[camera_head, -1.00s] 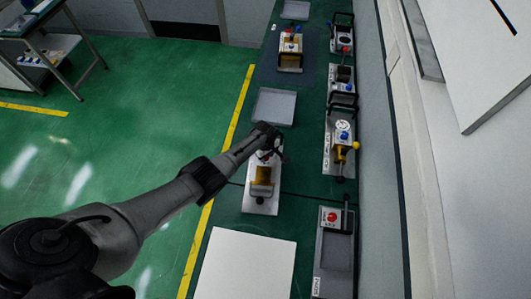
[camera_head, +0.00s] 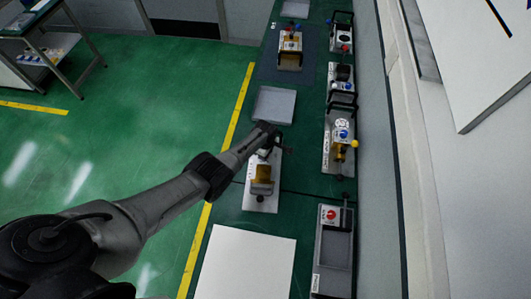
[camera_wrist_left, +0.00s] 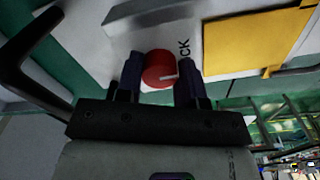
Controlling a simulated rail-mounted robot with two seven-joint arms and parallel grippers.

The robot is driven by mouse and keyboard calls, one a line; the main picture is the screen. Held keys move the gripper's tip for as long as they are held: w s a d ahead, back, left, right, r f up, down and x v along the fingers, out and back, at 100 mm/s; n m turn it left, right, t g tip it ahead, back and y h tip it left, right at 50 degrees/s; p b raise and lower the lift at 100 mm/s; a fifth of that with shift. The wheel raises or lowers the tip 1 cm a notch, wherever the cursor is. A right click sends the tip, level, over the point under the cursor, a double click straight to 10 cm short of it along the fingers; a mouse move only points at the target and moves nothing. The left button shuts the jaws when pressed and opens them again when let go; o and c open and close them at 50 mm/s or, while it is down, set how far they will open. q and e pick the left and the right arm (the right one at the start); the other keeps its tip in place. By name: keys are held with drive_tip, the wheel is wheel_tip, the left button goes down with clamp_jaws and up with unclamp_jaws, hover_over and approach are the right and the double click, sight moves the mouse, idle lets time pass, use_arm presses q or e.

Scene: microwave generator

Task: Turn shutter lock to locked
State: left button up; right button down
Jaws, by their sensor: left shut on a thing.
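The shutter lock is a red round knob (camera_wrist_left: 157,70) with a pale pointer mark, on a white panel beside dark lettering that ends in "CK". In the left wrist view the mark points to the right, toward one finger. My left gripper (camera_wrist_left: 159,80) is shut on the knob, one finger on each side. In the head view my left gripper (camera_head: 268,142) is at the far end of the white unit with a yellow shutter plate (camera_head: 262,176); it hides the knob there. My right gripper is not in view.
A grey tray (camera_head: 274,105) lies just beyond the unit, and a white board (camera_head: 245,265) lies nearer. Other devices stand along the right side by the wall, including one with a yellow ball handle (camera_head: 354,144) and one with a red button (camera_head: 331,215). A black handle (camera_wrist_left: 30,60) shows close by.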

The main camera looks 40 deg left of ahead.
use_arm(q)
drive_tip(key=o, duration=0.9)
wheel_tip(320, 180, up, 6)
drive_tip(key=p, duration=0.3)
drive_tip(key=shift+p, duration=0.3)
drive_tip(key=shift+r+p, duration=0.4)
drive_tip(key=shift+r, duration=3.55)
